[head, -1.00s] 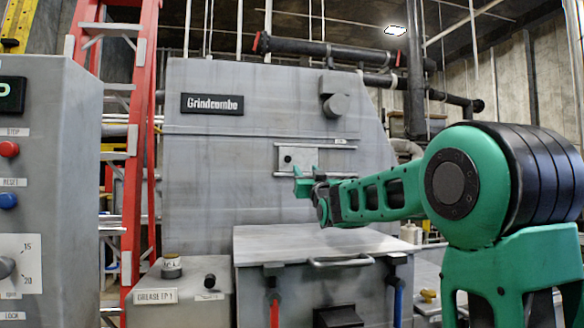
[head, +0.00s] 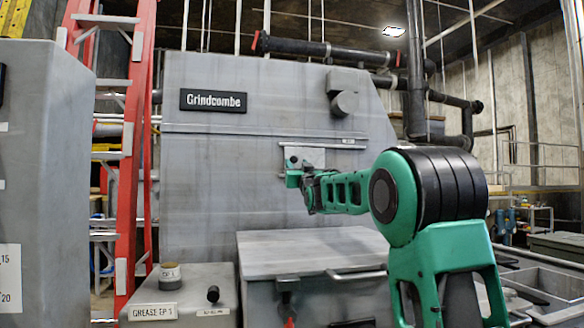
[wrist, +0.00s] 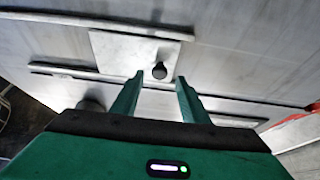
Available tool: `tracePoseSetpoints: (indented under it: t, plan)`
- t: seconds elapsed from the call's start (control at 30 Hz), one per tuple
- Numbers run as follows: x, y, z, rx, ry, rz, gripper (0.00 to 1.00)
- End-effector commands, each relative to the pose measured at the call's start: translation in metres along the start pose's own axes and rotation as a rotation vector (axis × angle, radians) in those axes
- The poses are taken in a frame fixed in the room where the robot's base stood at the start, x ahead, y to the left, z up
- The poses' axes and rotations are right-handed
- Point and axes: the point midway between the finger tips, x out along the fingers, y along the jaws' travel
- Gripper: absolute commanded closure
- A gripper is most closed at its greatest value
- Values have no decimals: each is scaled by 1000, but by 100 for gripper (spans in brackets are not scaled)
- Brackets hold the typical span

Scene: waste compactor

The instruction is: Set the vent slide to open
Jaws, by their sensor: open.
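The vent slide is a pale plate (head: 316,157) with a small dark knob (head: 293,160), set between two horizontal rails on the grey machine's front. In the head view the plate sits toward the left part of the rails. My gripper (head: 293,178) is just below the knob in that view and covers the plate's lower part. In the wrist view the plate (wrist: 118,52) and knob (wrist: 159,71) lie ahead of my open gripper (wrist: 160,80). The knob appears centred between the fingertips, with a gap on each side. I cannot tell whether the fingertips reach past it in depth.
A sloped lid with a bar handle (head: 356,273) projects below the slide. A grease box (head: 160,310) with a canister (head: 169,275) stands at lower left. A red ladder (head: 132,150) and a grey control cabinet (head: 40,180) are farther left. The machine face around the slide is mostly clear.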

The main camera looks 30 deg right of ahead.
Motion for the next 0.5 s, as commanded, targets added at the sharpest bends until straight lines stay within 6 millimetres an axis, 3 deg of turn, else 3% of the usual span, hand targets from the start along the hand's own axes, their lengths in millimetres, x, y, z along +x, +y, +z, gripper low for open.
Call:
tracePoseSetpoints:
  t: [0.2, 0.5]
  plan:
    - [24, 1, 0, 0, 1, 1, 59]
    - [32, 1, 0, 1, 0, 1, 59]
